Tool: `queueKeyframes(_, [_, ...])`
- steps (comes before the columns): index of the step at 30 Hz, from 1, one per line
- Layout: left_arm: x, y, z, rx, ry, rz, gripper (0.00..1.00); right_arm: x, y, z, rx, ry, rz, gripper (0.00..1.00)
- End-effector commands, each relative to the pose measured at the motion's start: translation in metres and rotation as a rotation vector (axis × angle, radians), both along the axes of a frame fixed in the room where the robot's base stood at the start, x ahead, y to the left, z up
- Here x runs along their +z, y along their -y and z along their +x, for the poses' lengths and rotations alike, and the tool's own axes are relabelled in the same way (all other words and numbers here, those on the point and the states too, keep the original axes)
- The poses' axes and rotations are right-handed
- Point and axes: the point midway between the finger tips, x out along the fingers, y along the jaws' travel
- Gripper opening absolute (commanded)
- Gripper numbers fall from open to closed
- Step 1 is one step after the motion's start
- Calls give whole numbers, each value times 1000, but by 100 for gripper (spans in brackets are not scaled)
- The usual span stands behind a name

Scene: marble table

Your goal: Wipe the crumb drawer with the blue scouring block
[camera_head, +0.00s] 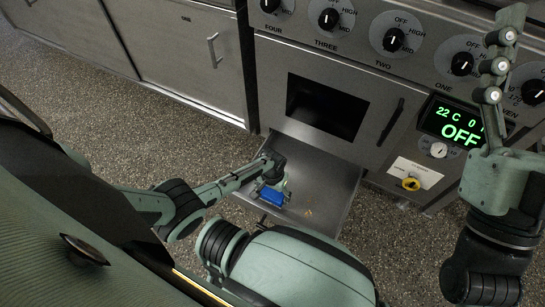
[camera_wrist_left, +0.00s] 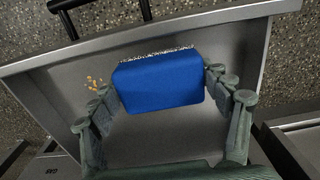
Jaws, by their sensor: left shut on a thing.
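The crumb drawer (camera_head: 335,180) is a shallow grey metal tray pulled out below the stove. My left gripper (camera_head: 277,187) reaches into it from the left and is shut on the blue scouring block (camera_head: 270,197). In the left wrist view the block (camera_wrist_left: 160,84) sits between the two fingers, over the drawer's floor (camera_wrist_left: 165,142). I cannot tell whether it touches the floor. Small orange-brown crumbs (camera_wrist_left: 93,83) lie left of the block in that view. They show faintly in the head view (camera_head: 308,212). My right gripper (camera_head: 495,65) is raised at the right, away from the drawer; its opening is unclear.
The stove front with knobs (camera_head: 395,38) and a green display (camera_head: 455,125) stands behind the drawer. A dark oven opening (camera_head: 325,108) is above it. A white card with a yellow ring (camera_head: 411,184) is to its right. Speckled floor surrounds the drawer.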

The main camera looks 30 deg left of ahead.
Motion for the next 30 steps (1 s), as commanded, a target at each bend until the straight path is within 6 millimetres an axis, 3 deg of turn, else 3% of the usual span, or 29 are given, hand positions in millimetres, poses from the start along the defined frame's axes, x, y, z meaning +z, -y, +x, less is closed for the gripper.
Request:
queueKeyframes(11, [4,0,0,0,1,0,54,1,0,0,0,0,0,71])
queueKeyframes(21, [30,0,0,0,2,1,54,1,0,0,0,0,0,71])
queueKeyframes(30, [33,0,0,0,1,1,54,1,0,0,0,0,0,71])
